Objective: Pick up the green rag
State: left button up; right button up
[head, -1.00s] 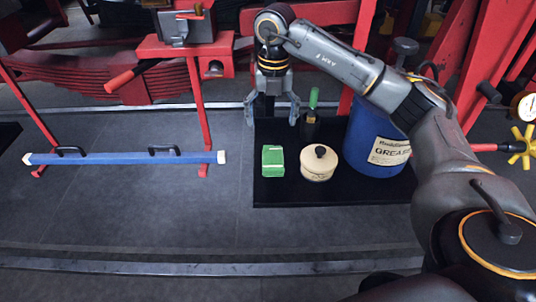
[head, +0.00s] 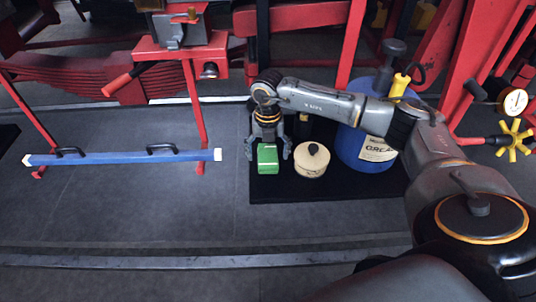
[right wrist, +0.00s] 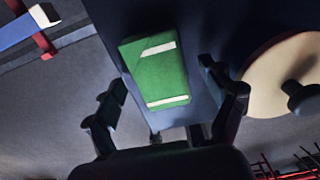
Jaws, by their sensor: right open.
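The green rag (head: 267,158) is a folded block with pale stripes. It lies on the black mat (head: 300,188) near its left edge. My right gripper (head: 267,155) is open, with its fingers spread to either side above the rag. In the right wrist view the rag (right wrist: 156,72) shows ahead of the open fingers, roughly centred between them. I see no contact between fingers and rag. My left gripper is not in view.
A cream round tin (head: 311,163) with a black knob stands close to the right of the rag. A blue grease drum (head: 353,143) stands behind it at right. A blue bar (head: 120,158) with black handles lies at left. The floor in front is clear.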

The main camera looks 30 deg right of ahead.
jog(key=shift+f, duration=0.3)
jog(key=c, duration=1.3)
jog(key=shift+o, duration=0.2)
jog(key=shift+r, duration=0.1)
jog(key=shift+r+b, duration=0.6)
jog(key=s+a+r, duration=0.1)
jog(key=r, duration=0.1)
jog(key=s+r+b, duration=0.1)
jog(key=r, duration=0.1)
jog(key=s+a+r+b, duration=0.1)
jog(key=r, duration=0.1)
jog(key=shift+s+a+r, duration=0.1)
jog(key=shift+a+r, duration=0.2)
jog(key=s+a+r+b, duration=0.2)
jog(key=s+a+r, duration=0.3)
jog(key=s, duration=0.3)
jog(key=shift+a, duration=0.45)
